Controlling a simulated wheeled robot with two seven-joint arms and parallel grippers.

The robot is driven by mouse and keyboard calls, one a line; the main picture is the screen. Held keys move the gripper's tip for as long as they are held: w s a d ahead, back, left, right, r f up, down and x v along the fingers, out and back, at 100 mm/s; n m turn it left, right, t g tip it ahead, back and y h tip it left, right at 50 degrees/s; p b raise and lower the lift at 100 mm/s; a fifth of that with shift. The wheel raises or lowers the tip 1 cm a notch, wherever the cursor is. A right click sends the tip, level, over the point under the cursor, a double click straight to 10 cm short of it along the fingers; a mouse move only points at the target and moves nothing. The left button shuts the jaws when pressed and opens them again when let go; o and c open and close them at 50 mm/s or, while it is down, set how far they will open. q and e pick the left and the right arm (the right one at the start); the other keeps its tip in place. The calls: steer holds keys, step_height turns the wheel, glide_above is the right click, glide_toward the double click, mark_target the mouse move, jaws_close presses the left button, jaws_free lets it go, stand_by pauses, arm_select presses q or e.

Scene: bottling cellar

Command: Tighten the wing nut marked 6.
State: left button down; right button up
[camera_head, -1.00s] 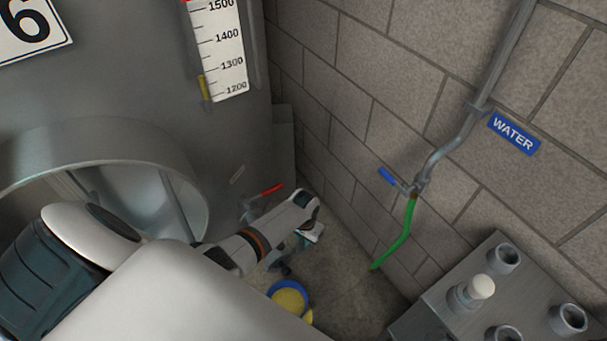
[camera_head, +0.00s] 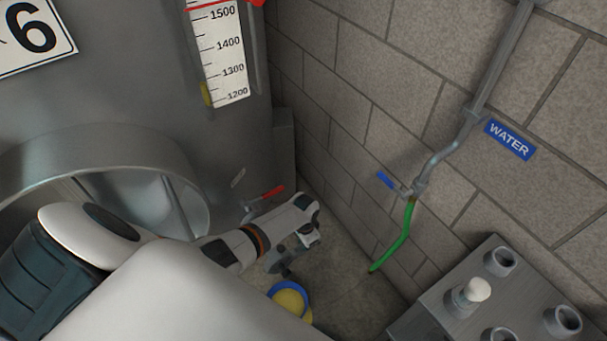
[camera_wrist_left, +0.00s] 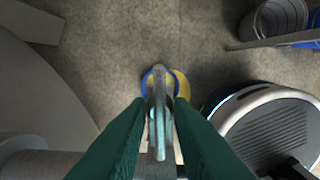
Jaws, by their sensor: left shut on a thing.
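A white plate with a black 6 (camera_head: 30,36) is on the grey steel tank (camera_head: 120,85) at the upper left of the head view. Below it is the tank's round manway collar (camera_head: 85,140). My left arm reaches across the front of it, and my left gripper (camera_head: 295,252) is at the right of the manway, pointing down. In the left wrist view the green fingers of my left gripper (camera_wrist_left: 160,104) are shut on a narrow grey metal piece, apparently the wing nut (camera_wrist_left: 159,88). No number on it is readable. My right gripper is out of view.
A red-handled valve (camera_head: 266,195) is on the tank close to my left wrist. A blue-rimmed yellow thing (camera_head: 290,301) is on the floor below. A block wall with a water pipe (camera_head: 455,145) and green hose (camera_head: 393,241) stands at right, above a grey metal box (camera_head: 445,303).

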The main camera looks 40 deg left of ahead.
arm_select(q)
steer(key=c, duration=1.3)
jaws_free()
steer(key=shift+r, duration=0.1)
step_height(320, 180, up, 12)
steer(key=p, duration=0.3)
